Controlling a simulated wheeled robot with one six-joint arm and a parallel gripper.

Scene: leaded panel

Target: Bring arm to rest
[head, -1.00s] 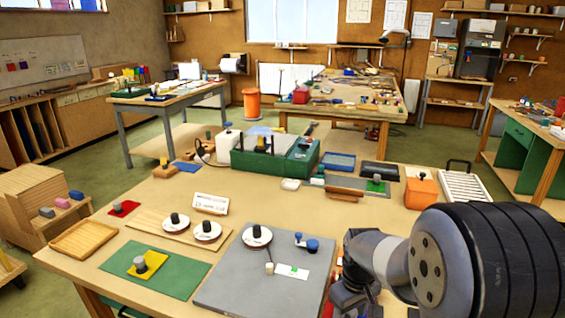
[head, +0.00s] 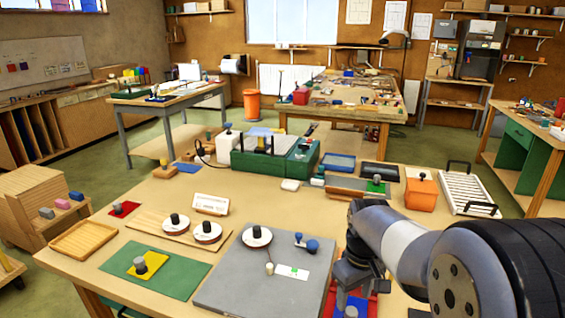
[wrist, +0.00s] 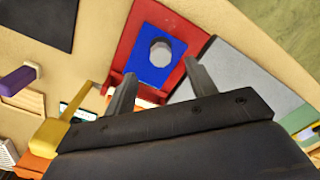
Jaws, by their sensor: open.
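My gripper (head: 352,286) is at the front right of the bench in the head view, pointing down, its jaws open and empty. Below it lies a blue square piece with a grey knob (wrist: 160,52) on a red mat (wrist: 122,62). In the wrist view the knob stands beyond the two fingertips (wrist: 157,80), apart from them. In the head view my gripper partly covers the red mat (head: 370,304). My arm comes in from the right and hides the bench's front right corner.
A grey board (head: 238,292) with a white disc (head: 257,236) and a blue knobbed tool (head: 311,246) lies left of my gripper. An orange box (head: 421,194) and a white slatted rack (head: 467,191) stand behind my arm. A green machine (head: 262,160) stands at the back.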

